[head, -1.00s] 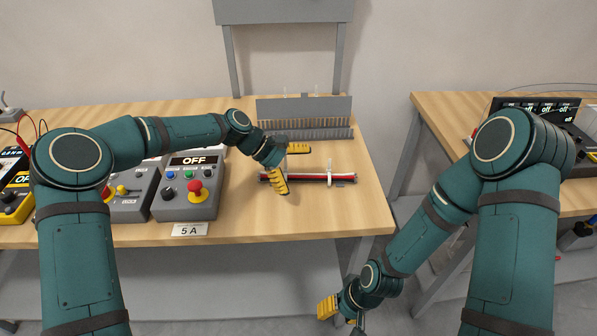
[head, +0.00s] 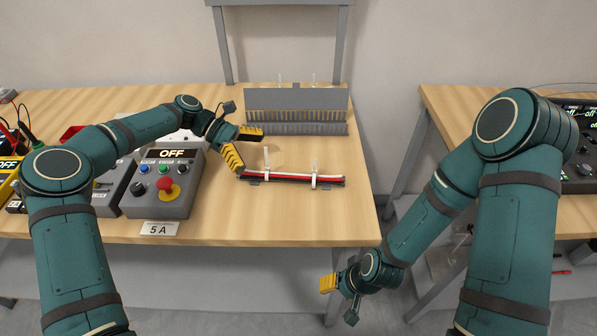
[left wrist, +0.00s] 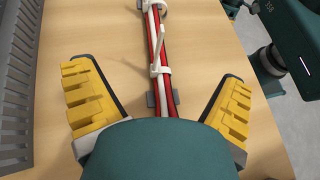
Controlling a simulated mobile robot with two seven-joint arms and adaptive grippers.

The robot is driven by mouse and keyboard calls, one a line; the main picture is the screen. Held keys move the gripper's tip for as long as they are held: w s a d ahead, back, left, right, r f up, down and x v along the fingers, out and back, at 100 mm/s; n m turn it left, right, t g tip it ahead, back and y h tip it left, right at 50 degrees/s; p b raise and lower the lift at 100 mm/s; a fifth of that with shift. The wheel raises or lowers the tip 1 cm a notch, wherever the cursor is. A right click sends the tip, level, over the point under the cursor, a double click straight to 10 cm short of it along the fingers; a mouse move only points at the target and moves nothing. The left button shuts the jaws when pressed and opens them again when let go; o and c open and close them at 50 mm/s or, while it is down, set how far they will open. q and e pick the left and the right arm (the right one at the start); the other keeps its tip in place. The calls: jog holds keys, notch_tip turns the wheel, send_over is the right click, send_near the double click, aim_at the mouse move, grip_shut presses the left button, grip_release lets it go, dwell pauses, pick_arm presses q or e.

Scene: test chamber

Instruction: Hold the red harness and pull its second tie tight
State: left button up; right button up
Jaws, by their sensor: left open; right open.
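The red harness (head: 295,178), a bundle of red, white and dark wires, lies left to right on the bench. Two white ties stand up from it, a left tie (head: 267,163) and a right tie (head: 314,174). My left gripper (head: 243,146) is open and empty by the harness's left end. In the left wrist view the harness (left wrist: 171,98) runs away from between the open fingers (left wrist: 158,104), with one upright tie (left wrist: 160,62) close and another at the top edge. My right gripper (head: 328,285) is open and empty, low in front of the bench's right end.
A grey comb-like rack (head: 297,110) stands behind the harness. A grey control box (head: 165,195) reading OFF, with a red knob, is to the left. The bench (head: 290,220) is clear in front of the harness. A second bench (head: 440,105) stands right, across a gap.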

aim_at(290, 174)
pick_arm(q)
jog(key=shift+w+d+f, duration=0.1)
jog(key=shift+w+d, duration=0.1)
jog(key=shift+d, duration=0.15)
jog(key=shift+s+d+f+b, duration=0.25)
jog(key=shift+d+f+b, duration=0.15)
jog(key=shift+d+b, duration=0.15)
jog(key=b+x, duration=0.3)
jog(key=x, duration=0.1)
jog(key=shift+d+f, duration=0.1)
jog(key=shift+d, duration=0.05)
jog(key=shift+p+x, duration=0.3)
jog(key=shift+x, duration=1.65)
jog(key=shift+s, duration=0.1)
grip_shut()
